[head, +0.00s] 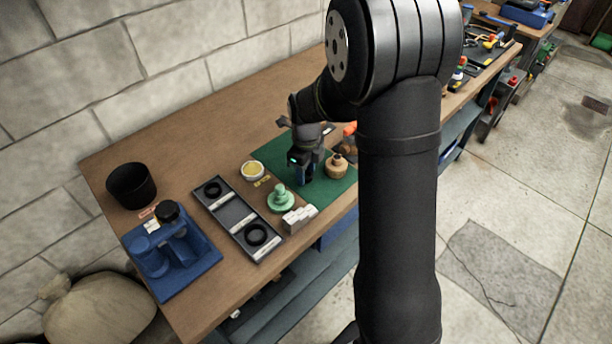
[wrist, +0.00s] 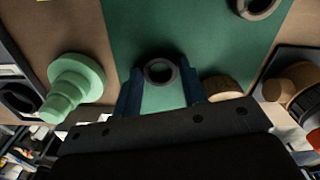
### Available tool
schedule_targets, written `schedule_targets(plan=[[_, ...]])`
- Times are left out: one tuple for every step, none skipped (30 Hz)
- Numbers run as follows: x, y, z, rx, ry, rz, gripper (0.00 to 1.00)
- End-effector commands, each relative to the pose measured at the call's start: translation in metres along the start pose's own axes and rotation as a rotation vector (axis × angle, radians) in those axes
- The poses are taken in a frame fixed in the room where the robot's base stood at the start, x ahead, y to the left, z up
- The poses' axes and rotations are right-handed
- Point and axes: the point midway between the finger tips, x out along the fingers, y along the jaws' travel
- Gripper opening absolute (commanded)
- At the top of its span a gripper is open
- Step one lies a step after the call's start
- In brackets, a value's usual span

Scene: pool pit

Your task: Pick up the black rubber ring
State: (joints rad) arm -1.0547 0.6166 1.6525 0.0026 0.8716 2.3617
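A dark ring (wrist: 160,71) lies on the green mat (wrist: 215,45) in the wrist view, between the fingertips of my gripper (wrist: 161,84). A gap shows on each side of it, so the gripper is open around the ring and not closed on it. In the head view my gripper (head: 305,172) points down over the mat and hides this ring. A second dark grey ring (wrist: 257,8) is cut off at the top of the wrist view. Two black rings, a smaller one (head: 212,189) and a larger one (head: 256,234), sit in the grey tray (head: 236,214).
A green stepped piece (head: 281,200) and a wooden pot (head: 336,167) stand close on either side of my gripper. A white bowl with yellow contents (head: 252,170), white blocks (head: 300,217), a black cup (head: 131,186) and a blue fixture (head: 170,258) stand left on the bench.

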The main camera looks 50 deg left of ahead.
Motion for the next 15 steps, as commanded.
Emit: schedule_targets(plan=[[-0.0002, -0.0001, 0.0, 0.0, 0.0, 0.0, 0.28], [-0.0002, -0.0001, 0.0001, 0.0, 0.0, 0.0, 0.22], [-0.0002, 0.0, 0.0, 0.0, 0.0, 0.0, 0.14], [-0.0002, 0.0, 0.0, 0.0, 0.0, 0.0, 0.12], [-0.0002, 0.0, 0.0, 0.0, 0.0, 0.0, 0.12], [-0.0002, 0.0, 0.0, 0.0, 0.0, 0.0, 0.12], [-0.0002, 0.0, 0.0, 0.0, 0.0, 0.0, 0.12], [-0.0002, 0.0, 0.0, 0.0, 0.0, 0.0, 0.12], [-0.0002, 0.0, 0.0, 0.0, 0.0, 0.0, 0.12], [-0.0003, -0.0001, 0.0, 0.0, 0.0, 0.0, 0.12], [-0.0005, -0.0001, 0.0001, 0.0, 0.0, 0.0, 0.12], [-0.0012, -0.0001, 0.0001, 0.0, 0.0, 0.0, 0.12], [-0.0021, -0.0002, 0.0002, 0.0, 0.0, -0.001, 0.12], [-0.0034, -0.0002, 0.0002, 0.0, -0.001, -0.001, 0.12], [-0.0057, -0.0003, 0.0003, 0.0, -0.001, -0.001, 0.12]])
